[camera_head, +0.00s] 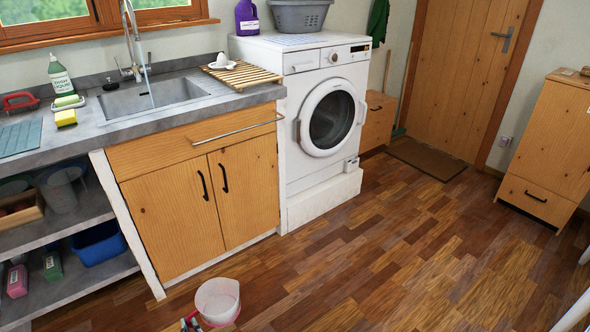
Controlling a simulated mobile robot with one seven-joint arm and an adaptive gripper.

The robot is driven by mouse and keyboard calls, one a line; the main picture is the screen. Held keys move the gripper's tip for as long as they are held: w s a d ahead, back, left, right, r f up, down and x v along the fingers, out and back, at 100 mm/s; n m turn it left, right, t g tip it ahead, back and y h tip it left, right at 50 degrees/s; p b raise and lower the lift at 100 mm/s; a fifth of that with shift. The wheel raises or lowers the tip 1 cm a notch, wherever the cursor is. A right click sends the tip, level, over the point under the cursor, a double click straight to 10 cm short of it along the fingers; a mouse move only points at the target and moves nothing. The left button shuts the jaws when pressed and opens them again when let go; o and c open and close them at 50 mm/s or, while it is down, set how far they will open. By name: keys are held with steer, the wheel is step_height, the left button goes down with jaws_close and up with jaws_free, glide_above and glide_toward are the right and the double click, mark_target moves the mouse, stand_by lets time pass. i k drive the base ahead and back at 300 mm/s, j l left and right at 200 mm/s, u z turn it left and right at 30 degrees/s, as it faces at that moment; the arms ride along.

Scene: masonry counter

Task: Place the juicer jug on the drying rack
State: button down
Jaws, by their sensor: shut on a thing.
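The juicer jug (218,299) is a clear, whitish cup at the bottom of the view, with its open top facing up. My gripper (195,322) is at the lower left side of the jug, partly cut off by the bottom edge, and is shut on it. The jug appears in front of the cabinet, over the wooden floor. The drying rack (250,76) is a slatted wooden rack on the counter, right of the sink and beside the washing machine. A small white piece (222,61) with a rounded top sits on the rack's left end.
The sink (152,95) with a tall tap lies left of the rack. A green bottle (60,74) and yellow sponge (66,118) stand farther left. A towel bar (238,129) sticks out from the cabinet front. The washing machine (300,130) stands right.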

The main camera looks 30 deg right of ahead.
mark_target(243, 76)
steer(key=i+z, duration=0.15)
steer(key=z, duration=0.25)
steer(key=i+j+z, duration=0.1)
steer(key=z, duration=0.3)
steer(key=i+j+z, duration=0.1)
steer(key=z, duration=0.3)
steer(key=i+j+z, duration=0.25)
steer(key=j+z, duration=0.2)
steer(key=i+j+z, duration=0.1)
steer(key=j+z, duration=0.15)
steer(key=j, duration=0.2)
steer(key=i+j+z, duration=0.1)
steer(key=j, duration=0.4)
steer(key=i+j+z, duration=0.1)
steer(key=j, duration=0.4)
